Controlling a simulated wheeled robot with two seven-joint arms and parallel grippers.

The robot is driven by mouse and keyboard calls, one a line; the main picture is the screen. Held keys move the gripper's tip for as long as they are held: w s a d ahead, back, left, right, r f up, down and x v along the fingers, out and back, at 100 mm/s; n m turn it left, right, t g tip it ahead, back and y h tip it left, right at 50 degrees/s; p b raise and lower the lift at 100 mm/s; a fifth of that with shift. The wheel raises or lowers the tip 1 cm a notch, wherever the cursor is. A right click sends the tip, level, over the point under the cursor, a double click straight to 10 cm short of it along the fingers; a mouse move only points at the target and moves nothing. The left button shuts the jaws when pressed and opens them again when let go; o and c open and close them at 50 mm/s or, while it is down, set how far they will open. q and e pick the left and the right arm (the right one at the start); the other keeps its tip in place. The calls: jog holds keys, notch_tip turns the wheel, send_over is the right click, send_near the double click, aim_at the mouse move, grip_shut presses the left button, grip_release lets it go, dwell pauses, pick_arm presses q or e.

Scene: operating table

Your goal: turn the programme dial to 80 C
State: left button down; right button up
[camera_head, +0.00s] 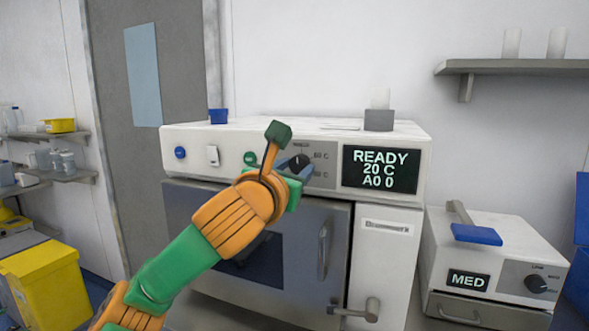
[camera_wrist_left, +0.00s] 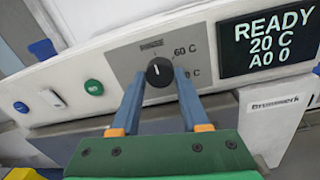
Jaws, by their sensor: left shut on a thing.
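The programme dial (camera_wrist_left: 159,72) is a round black knob with a white pointer mark, on a grey panel of the white machine (camera_head: 395,130). In the left wrist view its pointer is near the top; a 60 C label (camera_wrist_left: 186,50) is to its right, and a lower label is partly hidden by a finger. The dial also shows in the head view (camera_head: 298,160). The display (camera_head: 380,169) reads READY, 20 C, A0 0. My left gripper (camera_wrist_left: 159,76) is shut on the dial, one blue finger on each side. My right gripper is not in view.
Below are the oven-like door (camera_head: 335,225) and a lever handle (camera_head: 372,309). A smaller unit (camera_head: 500,245) with its own dial stands at right.

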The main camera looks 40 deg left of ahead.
pick_arm(q)
jog(key=shift+f, duration=0.1)
jog(key=shift+m+b, duration=0.7)
jog(key=shift+m, duration=0.5)
jog(key=m+b, duration=0.1)
jog(key=m, duration=0.1)
jog(key=shift+m, duration=0.4)
jog(key=m, duration=0.2)
jog(key=shift+m, duration=0.4)
jog(key=m, duration=0.4)
jog(key=shift+a+t+b, duration=0.1)
jog(key=shift+t+b, duration=0.25)
jog(key=shift+t, duration=0.05)
jog(key=m, duration=0.5)
jog(key=shift+m+h, duration=0.3)
jog(key=shift+m, duration=0.1)
jog(key=m+p, duration=0.1)
jog(key=m, duration=0.2)
jog(key=shift+m, duration=0.3)
jog(key=shift+m+h+p, duration=0.4)
jog(key=shift+m, duration=1.3)
jog(key=shift+s+a, duration=0.1)
